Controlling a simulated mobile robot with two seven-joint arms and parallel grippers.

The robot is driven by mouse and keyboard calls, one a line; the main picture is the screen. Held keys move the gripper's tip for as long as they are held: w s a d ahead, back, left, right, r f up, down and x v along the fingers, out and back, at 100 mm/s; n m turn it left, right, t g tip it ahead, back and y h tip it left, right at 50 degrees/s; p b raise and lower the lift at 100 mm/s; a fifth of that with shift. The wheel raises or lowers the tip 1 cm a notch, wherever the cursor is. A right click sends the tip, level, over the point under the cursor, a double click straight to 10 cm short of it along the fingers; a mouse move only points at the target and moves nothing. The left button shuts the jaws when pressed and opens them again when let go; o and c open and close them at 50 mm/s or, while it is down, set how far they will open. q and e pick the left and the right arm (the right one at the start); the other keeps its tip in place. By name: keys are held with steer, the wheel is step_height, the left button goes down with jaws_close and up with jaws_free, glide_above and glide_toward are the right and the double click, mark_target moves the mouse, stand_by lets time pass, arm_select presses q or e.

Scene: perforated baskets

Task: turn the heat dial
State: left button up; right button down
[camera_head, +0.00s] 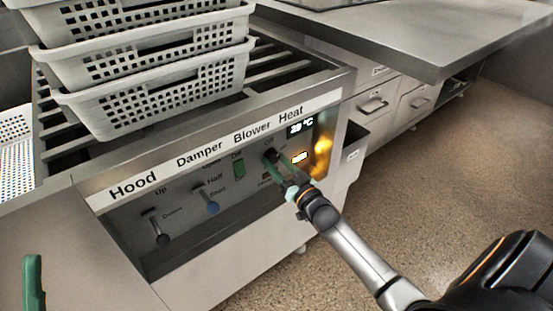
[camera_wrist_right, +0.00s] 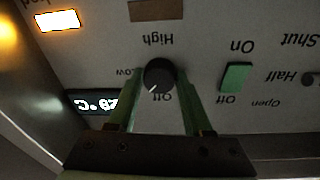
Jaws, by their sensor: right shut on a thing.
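The heat dial (camera_head: 270,155) is a small round black knob on the grey control panel, under the word Heat. In the right wrist view, which shows the panel upside down, the dial (camera_wrist_right: 160,73) has a white pointer mark near Off, slightly toward Low. My right gripper (camera_head: 279,167) reaches the panel from the lower right. Its green fingers (camera_wrist_right: 160,90) are shut on the dial, one on each side. Of my left gripper, only a green finger (camera_head: 33,283) shows at the lower left, away from the panel.
A temperature display (camera_head: 301,127) and a lit indicator (camera_head: 300,157) are right of the dial. A green switch (camera_head: 238,168) labelled Blower and the Damper (camera_head: 212,207) and Hood (camera_head: 162,240) levers are left. Stacked white perforated baskets (camera_head: 150,100) stand on the slatted top above.

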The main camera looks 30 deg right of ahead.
steer(key=n, duration=0.5)
steer(key=shift+d+y+p, duration=0.1)
steer(key=shift+y+p, duration=0.2)
steer(key=shift+p, duration=0.1)
steer(key=shift+d+n+y, duration=0.1)
steer(key=shift+n+y, duration=0.3)
steer(key=shift+n, duration=1.8)
steer(key=shift+c, duration=1.6)
jaws_free()
